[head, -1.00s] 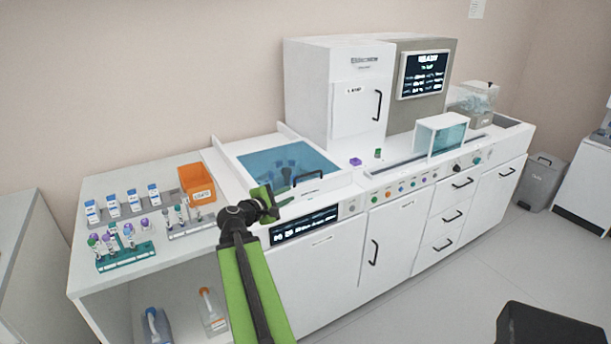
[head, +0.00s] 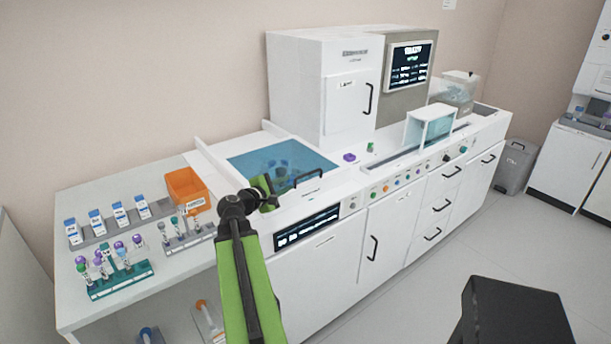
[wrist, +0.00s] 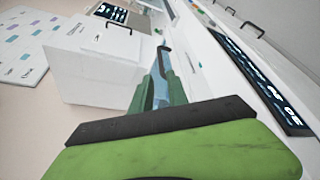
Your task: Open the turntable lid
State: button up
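The turntable lid (head: 248,168) is a see-through blue panel in a white frame on the left part of the white machine. It lies flat and closed, with round turntable shapes dimly visible beneath. Its black bar handle (head: 325,178) runs along the front edge. My gripper (head: 270,190) is just left of the handle, over the lid's front edge, and holds nothing. In the wrist view its two green fingers (wrist: 163,80) are apart, with blue lid between them. The dark handle (wrist: 167,62) shows just beyond the fingertips. Contact with it cannot be told.
A tall white cabinet (head: 300,95) with a screen (head: 410,64) stands behind the lid. An orange bin (head: 186,187) and tube racks (head: 120,278) are on the left bench. A grey waste bin (head: 515,166) stands at right.

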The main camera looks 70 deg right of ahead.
aim_at(309, 174)
jog(key=b+x, duration=0.2)
jog(key=x, duration=1.2)
jog(key=shift+s+d+f+b, duration=0.1)
jog(key=shift+s+d+b, duration=0.1)
jog(key=shift+b, duration=0.15)
jog(key=shift+c, duration=0.3)
grip_shut()
